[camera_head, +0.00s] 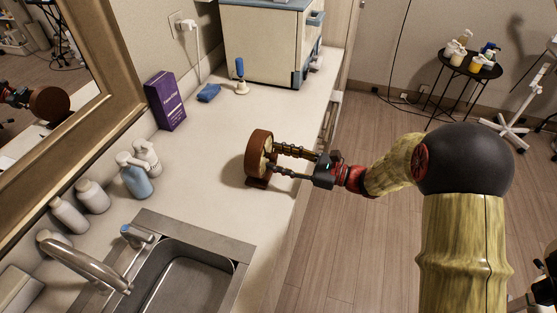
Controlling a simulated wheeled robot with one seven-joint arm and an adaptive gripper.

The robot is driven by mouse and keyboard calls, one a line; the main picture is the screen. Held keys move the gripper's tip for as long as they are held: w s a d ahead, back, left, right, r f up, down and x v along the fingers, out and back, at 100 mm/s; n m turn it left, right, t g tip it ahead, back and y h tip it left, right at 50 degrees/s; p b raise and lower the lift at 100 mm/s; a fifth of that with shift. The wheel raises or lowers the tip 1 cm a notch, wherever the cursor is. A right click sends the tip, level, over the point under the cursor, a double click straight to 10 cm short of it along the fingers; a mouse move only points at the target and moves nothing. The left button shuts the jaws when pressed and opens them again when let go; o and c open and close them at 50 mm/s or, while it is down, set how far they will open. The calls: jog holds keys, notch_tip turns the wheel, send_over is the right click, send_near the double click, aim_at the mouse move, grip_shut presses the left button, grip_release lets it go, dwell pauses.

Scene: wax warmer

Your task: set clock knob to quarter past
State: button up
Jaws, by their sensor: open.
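A round brown wooden clock (261,151) stands upright on a small base on the counter, right of centre. Its pale face is turned to the right, toward my arm, and is seen almost edge-on. My gripper (268,160) comes in from the right, with its two fingers apart and their tips at the clock face. I cannot tell whether the fingertips touch the face. The knob and any hands or marks on the face are too small or hidden behind the fingers to make out.
The counter (205,165) is clear around the clock. A steel sink (180,285) lies in front, bottles (135,178) and a purple box (166,101) stand left, and a cream cabinet (262,45) stands behind. The counter's right edge is close to the clock; open floor lies beyond.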

jog(key=shift+a, duration=0.15)
jog(key=shift+c, duration=0.8)
grip_shut()
